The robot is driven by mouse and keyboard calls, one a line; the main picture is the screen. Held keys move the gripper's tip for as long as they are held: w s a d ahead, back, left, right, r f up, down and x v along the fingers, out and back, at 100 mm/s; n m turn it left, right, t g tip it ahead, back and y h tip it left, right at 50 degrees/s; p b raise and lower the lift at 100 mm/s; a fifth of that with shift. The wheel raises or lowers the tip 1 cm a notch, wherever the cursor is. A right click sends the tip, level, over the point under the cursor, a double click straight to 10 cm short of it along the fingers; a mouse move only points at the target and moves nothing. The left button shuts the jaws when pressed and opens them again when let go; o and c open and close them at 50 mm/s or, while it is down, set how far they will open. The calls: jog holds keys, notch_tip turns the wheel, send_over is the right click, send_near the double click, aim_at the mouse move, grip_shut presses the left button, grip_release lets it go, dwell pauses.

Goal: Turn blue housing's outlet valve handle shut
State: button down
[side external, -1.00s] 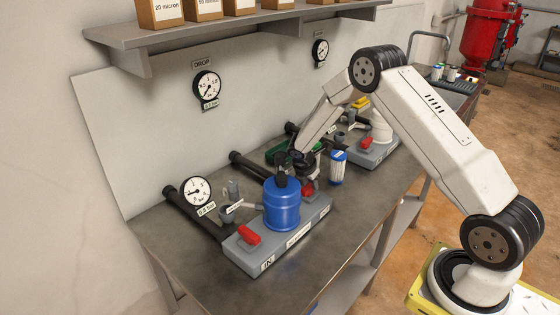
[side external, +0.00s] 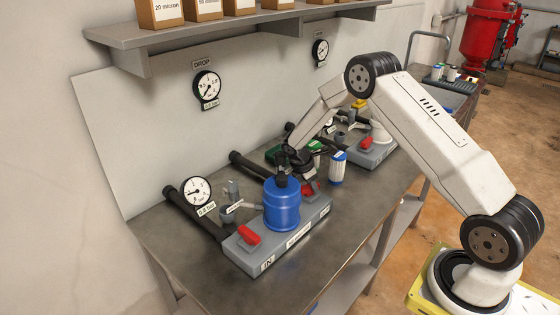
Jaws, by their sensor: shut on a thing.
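The blue filter housing (side external: 282,205) stands upright on a grey base block (side external: 275,245) near the front of the bench. Its red outlet valve handle (side external: 310,189) shows just right of and behind the housing, partly hidden. My gripper (side external: 303,177) reaches down behind the housing from the upper right, and is shut on the outlet handle. The fingertips are small and dark here, so the exact contact is hidden. A second red handle (side external: 249,235) sits at the inlet end of the block, marked IN, apart from my gripper.
A blue-and-white cartridge (side external: 338,168) stands close to the right of my gripper. A second base with a white housing (side external: 381,128) and red handle (side external: 366,143) is farther back. Black pipes (side external: 195,213) and a gauge (side external: 196,191) are at left. The front bench strip is clear.

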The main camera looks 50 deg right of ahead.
jog(key=m+g+y, duration=0.1)
jog(key=m, duration=0.2)
jog(key=m+g, duration=0.1)
jog(key=m, duration=0.3)
jog(key=shift+s+a+y, duration=0.1)
jog(key=shift+y, duration=0.3)
jog(key=m+y, duration=0.1)
jog(key=m, duration=0.2)
jog(key=m+y, duration=0.1)
jog(key=m, duration=0.2)
jog(key=shift+a+m+g, duration=0.2)
jog(key=shift+m+g, duration=0.1)
jog(key=shift+g, duration=0.1)
jog(key=shift+c, duration=2.3)
grip_release()
jog(key=shift+s, duration=0.1)
jog(key=v, duration=0.8)
